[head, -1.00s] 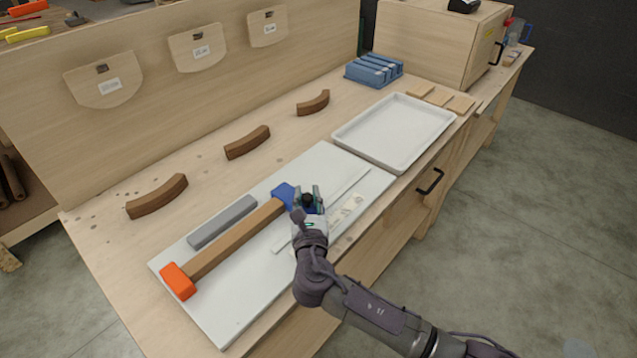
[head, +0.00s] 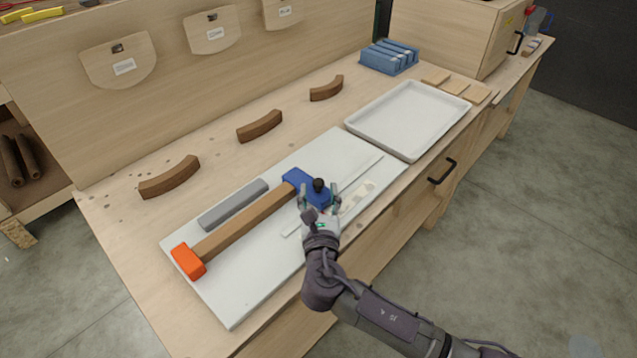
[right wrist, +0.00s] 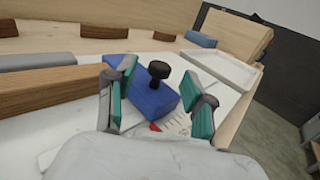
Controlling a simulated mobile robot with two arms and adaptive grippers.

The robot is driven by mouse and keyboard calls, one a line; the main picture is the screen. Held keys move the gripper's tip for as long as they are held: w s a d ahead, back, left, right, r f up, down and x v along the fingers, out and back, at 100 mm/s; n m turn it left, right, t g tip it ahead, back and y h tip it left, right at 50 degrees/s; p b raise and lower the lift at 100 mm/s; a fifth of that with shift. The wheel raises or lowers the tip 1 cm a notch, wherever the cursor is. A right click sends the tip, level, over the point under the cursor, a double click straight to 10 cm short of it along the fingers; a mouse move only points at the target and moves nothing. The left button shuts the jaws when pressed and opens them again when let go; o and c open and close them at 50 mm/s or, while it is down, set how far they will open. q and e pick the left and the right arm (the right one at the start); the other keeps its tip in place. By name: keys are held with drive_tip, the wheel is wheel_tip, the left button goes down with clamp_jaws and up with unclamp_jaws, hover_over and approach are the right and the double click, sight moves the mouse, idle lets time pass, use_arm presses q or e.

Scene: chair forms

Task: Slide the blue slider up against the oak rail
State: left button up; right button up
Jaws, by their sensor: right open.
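The blue slider (head: 297,178) is a blue block with a black knob on top, lying on the pale board (head: 235,300). The oak rail (head: 245,220) is a long brown bar, with an orange block (head: 187,260) at its left end. The slider lies at the rail's right end; I cannot tell whether they touch. My right gripper (head: 319,195) is open at the slider's near side. In the right wrist view, its spread fingers (right wrist: 159,68) flank the blue slider (right wrist: 150,98) and black knob, not closed on them. My left gripper is not in view.
A grey bar (head: 233,204) lies behind the rail. A thin pale strip (head: 360,174) lies right of the gripper. A white tray (head: 410,115) stands farther right. Several curved brown pieces (head: 260,127) lie along the back of the bench.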

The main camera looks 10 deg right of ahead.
drive_tip(key=s, duration=0.5)
drive_tip(key=s+a, duration=0.1)
drive_tip(key=s, duration=0.2)
drive_tip(key=shift+s, duration=0.2)
